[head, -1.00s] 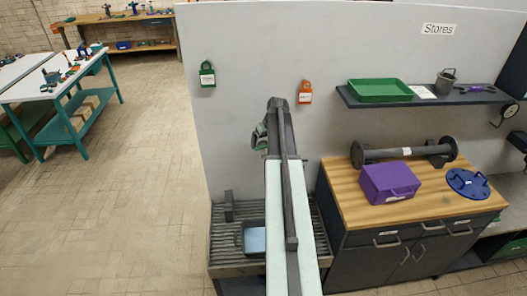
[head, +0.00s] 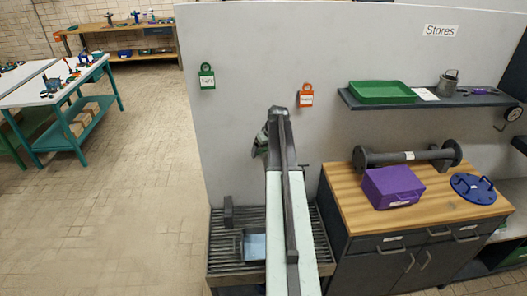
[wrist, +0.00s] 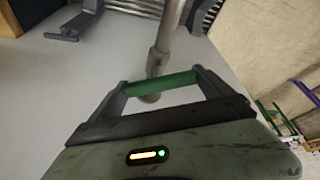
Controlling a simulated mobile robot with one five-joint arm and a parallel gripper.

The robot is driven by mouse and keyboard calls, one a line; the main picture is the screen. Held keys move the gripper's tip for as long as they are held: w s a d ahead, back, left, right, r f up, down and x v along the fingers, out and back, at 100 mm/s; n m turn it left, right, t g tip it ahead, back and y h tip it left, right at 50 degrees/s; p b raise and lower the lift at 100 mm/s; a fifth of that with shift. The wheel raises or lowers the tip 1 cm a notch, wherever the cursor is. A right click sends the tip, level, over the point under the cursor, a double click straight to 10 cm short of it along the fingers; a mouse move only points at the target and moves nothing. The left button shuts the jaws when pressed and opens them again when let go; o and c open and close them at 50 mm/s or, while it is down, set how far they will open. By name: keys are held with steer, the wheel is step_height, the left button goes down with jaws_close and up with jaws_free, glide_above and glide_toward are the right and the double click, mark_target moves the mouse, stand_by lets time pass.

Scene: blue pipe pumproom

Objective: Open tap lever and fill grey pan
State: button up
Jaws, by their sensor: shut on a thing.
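My gripper (wrist: 160,88) is shut on a green lever (wrist: 162,85), which spans between the two dark fingers in the wrist view. A grey pipe (wrist: 168,35) runs behind the lever, and a rounded grey end shows just below it. In the head view my arm hides most of the tap, and the fingertips do not show clearly. The dark grey pan (head: 241,246) sits on the slatted grate, left of my arm and partly hidden by it. Its inside shows light blue; I cannot tell how full it is.
The grate (head: 222,258) stands against a grey partition wall (head: 235,130). To the right, a wooden-topped cabinet (head: 350,205) carries a purple box (head: 392,187), a dark flanged pipe (head: 400,157) and a blue disc (head: 475,187). A shelf (head: 440,100) hangs above. Floor at left is clear.

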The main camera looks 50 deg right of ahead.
steer(key=o, duration=1.1)
steer(key=p+v, duration=0.7)
steer(key=shift+s+r, duration=0.2)
steer(key=shift+r, duration=0.15)
